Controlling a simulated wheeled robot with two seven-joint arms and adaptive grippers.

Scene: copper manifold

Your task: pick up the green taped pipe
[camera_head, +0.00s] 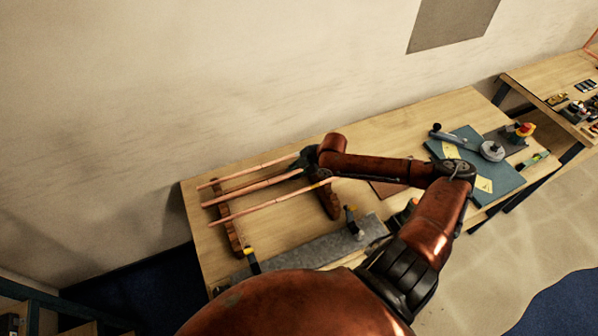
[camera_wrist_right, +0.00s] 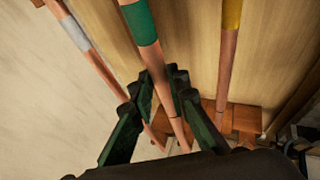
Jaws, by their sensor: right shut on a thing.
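The green taped pipe (camera_wrist_right: 148,50) is a copper pipe with a green band. It runs between the two fingers of my right gripper (camera_wrist_right: 160,82), which is shut on it. In the head view it is the middle of three pipes (camera_head: 250,188), and my right gripper (camera_head: 309,166) is at its right end. I cannot tell whether it is clear of its rests. A white taped pipe (camera_wrist_right: 76,36) lies on the wall side and a yellow taped pipe (camera_wrist_right: 230,45) on the other side. My left gripper is not in view.
The pipes span two wooden rests, left (camera_head: 231,232) and right (camera_head: 329,203), on a wooden bench (camera_head: 425,117) against the wall. A grey metal plate (camera_head: 310,252) lies in front. A blue-green board (camera_head: 510,180) with a clamp-like tool is at the right.

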